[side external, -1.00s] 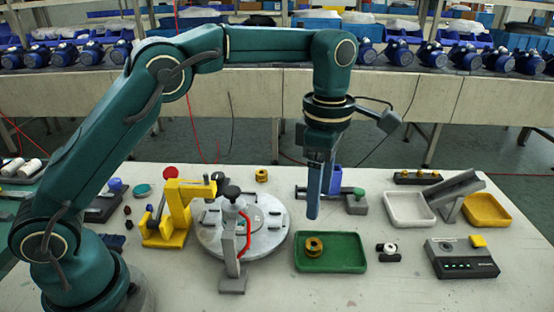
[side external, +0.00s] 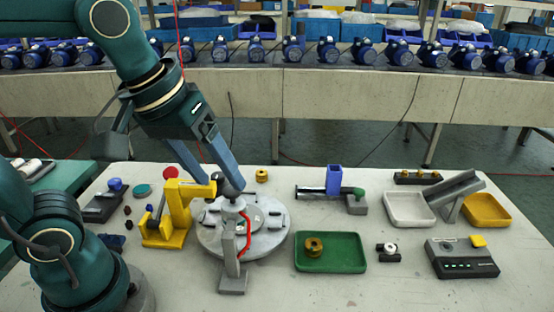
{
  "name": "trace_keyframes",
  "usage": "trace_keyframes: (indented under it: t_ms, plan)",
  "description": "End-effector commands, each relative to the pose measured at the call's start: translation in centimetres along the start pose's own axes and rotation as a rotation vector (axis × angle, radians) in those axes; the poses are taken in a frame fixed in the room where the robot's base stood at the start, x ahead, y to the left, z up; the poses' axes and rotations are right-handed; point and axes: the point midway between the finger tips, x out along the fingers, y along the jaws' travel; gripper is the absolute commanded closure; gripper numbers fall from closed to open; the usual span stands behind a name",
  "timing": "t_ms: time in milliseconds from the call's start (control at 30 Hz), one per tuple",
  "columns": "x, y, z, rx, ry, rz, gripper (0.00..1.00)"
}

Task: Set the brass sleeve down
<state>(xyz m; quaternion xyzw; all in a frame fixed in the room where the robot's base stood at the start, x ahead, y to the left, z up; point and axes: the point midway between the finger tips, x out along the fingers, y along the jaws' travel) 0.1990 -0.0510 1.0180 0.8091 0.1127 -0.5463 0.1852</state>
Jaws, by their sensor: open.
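One brass sleeve (side external: 314,247) sits in the left part of the green tray (side external: 348,267), apart from my gripper. A similar brass-coloured ring (side external: 262,175) stands on the table behind the round grey plate. My gripper (side external: 221,182) is open and tilted, its two blue fingers pointing down and to the right. The fingertips are at the black knob (side external: 231,184) of the clamp on the round plate, one to each side in the picture. I cannot tell whether they touch it. No sleeve shows between the fingers.
A yellow press (side external: 178,212) stands close left of the round grey plate (side external: 270,241). White (side external: 408,220) and yellow (side external: 488,222) trays, a chute and a control box (side external: 462,266) are on the right. The front table strip is clear.

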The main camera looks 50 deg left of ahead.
Motion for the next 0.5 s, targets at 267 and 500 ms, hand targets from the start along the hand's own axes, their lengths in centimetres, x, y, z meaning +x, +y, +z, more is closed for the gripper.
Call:
trace_keyframes:
  t_ms: [267,500]
  plan:
    - [1.1,-2.8,3.7,0.385,0.099,0.006,0.30]
    - [1.3,-3.1,4.1,0.441,0.108,0.003,0.30]
